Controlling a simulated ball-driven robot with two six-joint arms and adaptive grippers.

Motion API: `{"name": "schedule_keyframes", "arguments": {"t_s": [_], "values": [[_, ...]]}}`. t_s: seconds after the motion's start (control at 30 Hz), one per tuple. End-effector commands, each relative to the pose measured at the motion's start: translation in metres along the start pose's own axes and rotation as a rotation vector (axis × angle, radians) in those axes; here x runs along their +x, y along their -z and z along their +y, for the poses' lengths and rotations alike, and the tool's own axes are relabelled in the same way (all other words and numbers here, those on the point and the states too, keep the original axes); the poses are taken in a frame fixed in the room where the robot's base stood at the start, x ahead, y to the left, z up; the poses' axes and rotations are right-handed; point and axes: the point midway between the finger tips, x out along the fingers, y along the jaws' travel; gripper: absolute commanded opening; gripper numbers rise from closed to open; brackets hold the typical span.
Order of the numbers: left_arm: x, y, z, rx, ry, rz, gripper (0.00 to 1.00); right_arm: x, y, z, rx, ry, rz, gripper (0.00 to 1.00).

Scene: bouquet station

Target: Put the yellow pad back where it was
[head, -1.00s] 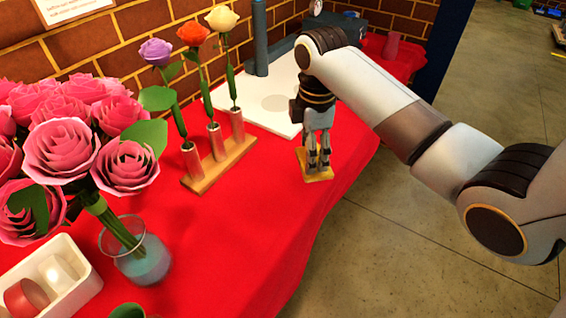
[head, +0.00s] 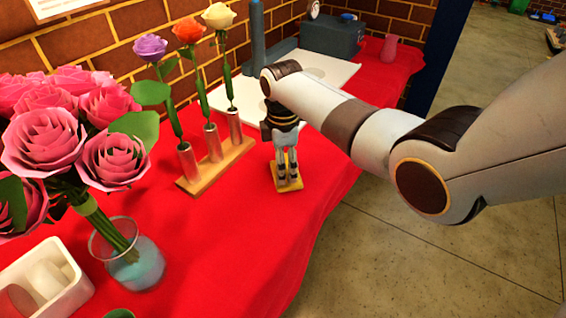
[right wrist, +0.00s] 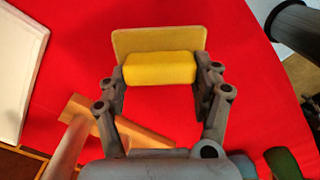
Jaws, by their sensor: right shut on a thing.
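The yellow pad (right wrist: 160,40) shows in the right wrist view as a flat plate with a thick raised block, and the block sits between my two fingers. My right gripper (right wrist: 160,72) is shut on it. In the head view my right gripper (head: 287,172) points down over the red cloth with the yellow pad (head: 288,186) under its fingertips, just right of the wooden flower stand. I cannot tell whether the pad touches the cloth. My left gripper is not in view.
The wooden stand (head: 192,184) holds purple, orange and cream roses in metal tubes. A glass vase (head: 148,268) with pink roses and a white box (head: 72,292) stand at the left. A white board (head: 338,75) lies behind. Red cloth (head: 230,235) in front is clear.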

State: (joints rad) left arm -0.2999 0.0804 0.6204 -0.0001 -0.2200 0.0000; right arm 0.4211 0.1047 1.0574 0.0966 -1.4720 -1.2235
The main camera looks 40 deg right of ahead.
Motion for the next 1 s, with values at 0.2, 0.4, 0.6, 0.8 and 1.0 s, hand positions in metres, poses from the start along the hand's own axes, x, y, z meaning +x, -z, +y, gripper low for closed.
{"name": "schedule_keyframes", "arguments": {"t_s": [0.2, 0.4, 0.6, 0.8, 1.0], "values": [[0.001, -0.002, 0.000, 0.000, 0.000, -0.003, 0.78, 0.002, 0.000, 0.000, 0.000, 0.000, 0.000, 0.82], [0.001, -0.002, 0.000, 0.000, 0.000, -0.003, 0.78, 0.002, 0.000, 0.000, 0.000, 0.001, 0.000, 0.90], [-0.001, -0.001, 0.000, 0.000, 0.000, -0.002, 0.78, -0.003, 0.000, 0.000, 0.000, 0.000, 0.000, 0.90], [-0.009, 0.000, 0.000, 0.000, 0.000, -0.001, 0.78, -0.037, 0.000, 0.001, 0.000, -0.004, 0.002, 0.90], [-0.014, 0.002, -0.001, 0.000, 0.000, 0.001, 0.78, -0.082, 0.000, 0.001, 0.000, -0.003, 0.001, 0.90]]}}
